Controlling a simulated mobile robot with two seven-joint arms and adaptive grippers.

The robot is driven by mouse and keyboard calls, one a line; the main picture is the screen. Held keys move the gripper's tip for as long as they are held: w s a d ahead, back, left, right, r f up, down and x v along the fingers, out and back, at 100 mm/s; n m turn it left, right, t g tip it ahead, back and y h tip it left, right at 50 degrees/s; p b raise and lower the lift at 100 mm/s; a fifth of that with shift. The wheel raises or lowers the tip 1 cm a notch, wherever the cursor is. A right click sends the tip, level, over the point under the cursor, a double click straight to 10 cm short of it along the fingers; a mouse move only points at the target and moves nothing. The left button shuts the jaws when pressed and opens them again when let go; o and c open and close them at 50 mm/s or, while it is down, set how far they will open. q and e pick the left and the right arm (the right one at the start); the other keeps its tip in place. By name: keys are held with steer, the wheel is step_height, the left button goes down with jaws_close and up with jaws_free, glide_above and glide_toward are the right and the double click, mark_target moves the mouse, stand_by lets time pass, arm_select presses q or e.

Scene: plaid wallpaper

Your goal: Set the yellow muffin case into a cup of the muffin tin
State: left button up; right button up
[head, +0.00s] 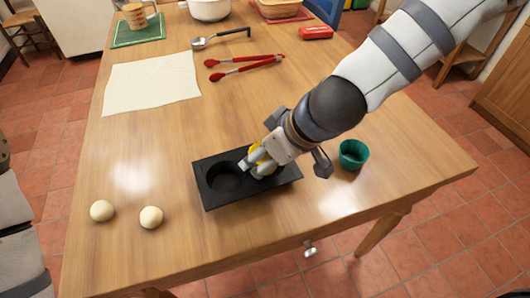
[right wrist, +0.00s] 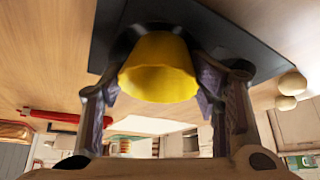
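The black muffin tin (head: 215,203) lies on the table's near part. Its left cup (head: 224,178) is empty. My right gripper (head: 258,165) is over the tin's right cup, pointing down. In the right wrist view, the yellow muffin case (right wrist: 158,70) sits between the two fingers (right wrist: 158,85), with a pad against each side. Its base end is at the dark round opening of the cup; how deep it sits is hidden. In the head view, only a bit of the yellow case (head: 255,151) shows. My left gripper is out of view.
A green muffin case (head: 353,155) stands right of the tin. Two dough balls (head: 102,211) (head: 151,217) lie at the left front. A cloth (head: 150,83), red tongs (head: 245,67), a ladle (head: 220,38) and a red object (head: 315,32) lie farther back.

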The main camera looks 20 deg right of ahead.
steer(key=o, duration=0.4)
steer(key=shift+s+d+f, duration=0.15)
steer(key=shift+d+f, duration=0.2)
steer(key=shift+f, duration=0.45)
steer(key=shift+r, duration=0.25)
steer(key=shift+r, duration=0.25)
steer(key=v, duration=0.7)
